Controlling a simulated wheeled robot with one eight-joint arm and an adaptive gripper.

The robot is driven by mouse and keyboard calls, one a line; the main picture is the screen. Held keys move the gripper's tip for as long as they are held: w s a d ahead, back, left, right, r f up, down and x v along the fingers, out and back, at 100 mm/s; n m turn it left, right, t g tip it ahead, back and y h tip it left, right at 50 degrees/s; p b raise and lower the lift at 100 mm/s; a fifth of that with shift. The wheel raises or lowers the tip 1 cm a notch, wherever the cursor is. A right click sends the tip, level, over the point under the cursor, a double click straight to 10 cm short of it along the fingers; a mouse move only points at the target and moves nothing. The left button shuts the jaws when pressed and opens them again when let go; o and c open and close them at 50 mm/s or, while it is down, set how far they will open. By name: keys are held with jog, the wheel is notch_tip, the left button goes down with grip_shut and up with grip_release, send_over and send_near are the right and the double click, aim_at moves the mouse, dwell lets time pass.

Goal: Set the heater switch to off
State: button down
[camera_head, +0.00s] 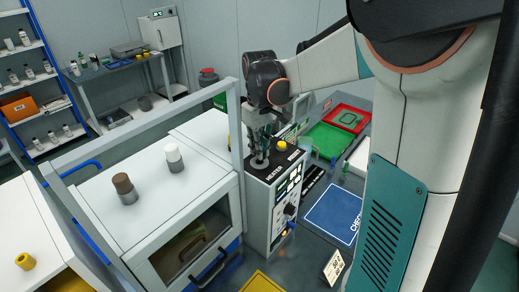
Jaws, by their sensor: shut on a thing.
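The control box (258,214) stands in the middle of the view, with a dark top plate lettered HEATER. The heater switch (259,162) is at the left of this plate, and only its round base shows clearly. My gripper (260,152) points down from above and is shut on the heater switch. Its fingers hide the switch's upper part, so I cannot tell which position it is set to.
A yellow button (282,146) sits on the same plate, close right of my gripper. A metal frame post (236,130) rises close on the left. A white cabinet (150,215) with two capped knobs stands left. Green (322,150) and red trays (362,112) lie behind right.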

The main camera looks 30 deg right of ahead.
jog(key=shift+n, duration=1.1)
jog(key=c, duration=1.7)
grip_release()
jog(key=shift+r, duration=0.1)
notch_tip(320, 180, up, 12)
jog(key=shift+f, duration=0.1)
